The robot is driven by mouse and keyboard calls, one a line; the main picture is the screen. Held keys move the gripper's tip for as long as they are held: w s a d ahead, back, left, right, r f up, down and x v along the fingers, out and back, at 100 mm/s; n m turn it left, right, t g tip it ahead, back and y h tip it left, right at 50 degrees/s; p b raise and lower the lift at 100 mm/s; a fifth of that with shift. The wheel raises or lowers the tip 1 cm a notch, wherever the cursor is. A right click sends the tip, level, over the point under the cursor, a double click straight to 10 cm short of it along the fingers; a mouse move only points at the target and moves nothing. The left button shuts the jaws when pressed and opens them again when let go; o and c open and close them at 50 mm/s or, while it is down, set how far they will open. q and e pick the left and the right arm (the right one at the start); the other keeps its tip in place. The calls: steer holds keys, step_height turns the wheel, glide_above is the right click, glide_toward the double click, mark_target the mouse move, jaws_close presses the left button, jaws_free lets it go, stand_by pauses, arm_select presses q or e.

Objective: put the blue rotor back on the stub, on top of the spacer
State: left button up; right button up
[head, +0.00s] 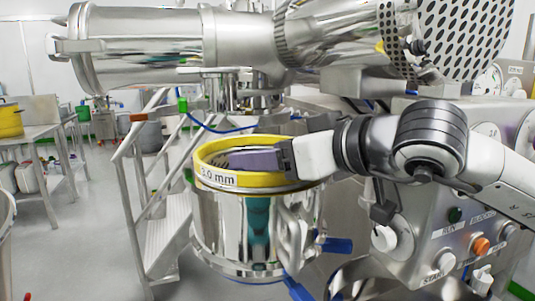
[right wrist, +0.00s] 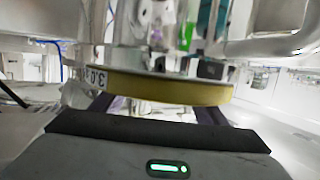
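The yellow ring marked "3.0 mm" (head: 214,179) sits on top of a shiny steel vessel (head: 223,228). It also shows as a yellow band (right wrist: 165,88) in the right wrist view. My right gripper (head: 255,160) reaches in from the right over the near right of the ring, with its purple fingers across the ring's opening. In the right wrist view its two fingers (right wrist: 157,109) stand wide apart, with no held object clear between them. I cannot make out the blue rotor, the stub or the spacer; the vessel's inside is mostly hidden. My left gripper is not in view.
A large steel drum assembly (head: 150,45) hangs above the vessel. Blue clamp handles (head: 335,245) stick out at its lower right. A control panel (head: 455,250) stands at right. Steps (head: 165,230) and a side table (head: 35,135) are at left, with open floor between.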

steer(key=shift+f, duration=0.65)
step_height(320, 180, up, 11)
steer(key=shift+r, duration=0.15)
